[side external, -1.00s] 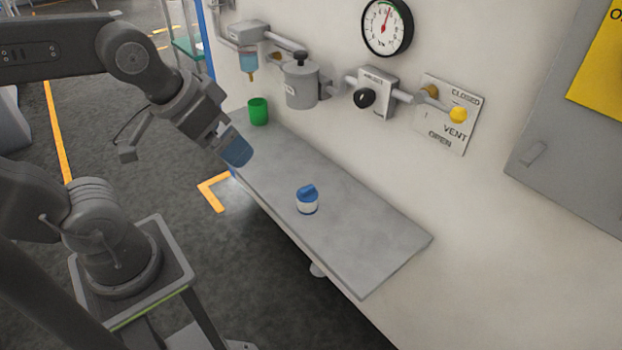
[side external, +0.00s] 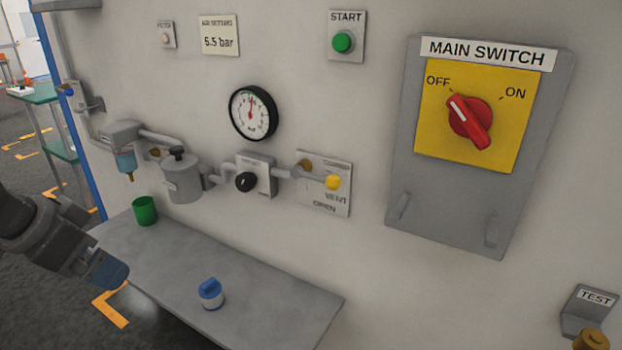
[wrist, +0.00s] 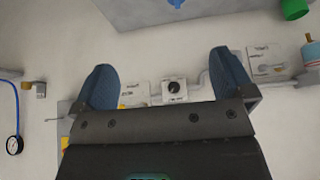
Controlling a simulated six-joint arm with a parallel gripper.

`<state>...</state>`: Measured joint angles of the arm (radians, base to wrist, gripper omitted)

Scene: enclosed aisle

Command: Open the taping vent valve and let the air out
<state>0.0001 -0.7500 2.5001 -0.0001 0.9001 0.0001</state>
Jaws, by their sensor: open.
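The vent valve's yellow knob (side external: 333,182) sits at the right end of its lever, on a wall plate (side external: 318,206) marked CLOSED, VENT and OPEN. The lever lies to the right, nearer the CLOSED label at the top than OPEN below. A round pressure gauge (side external: 253,112) hangs to the upper left, its needle pointing about straight up. My gripper (side external: 112,272) is at the left, well away from the valve, beside the shelf's left end. In the wrist view its blue fingers (wrist: 160,60) are spread with nothing between them; the yellow knob (wrist: 122,105) shows beside the left finger.
A grey shelf (side external: 260,285) runs below the valve, carrying a blue-and-white container (side external: 210,294) and a green cup (side external: 145,210). A black regulator knob (side external: 246,181) and pipes lie left of the valve. A red main switch (side external: 470,122) is at the right, a green START button (side external: 344,41) above.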

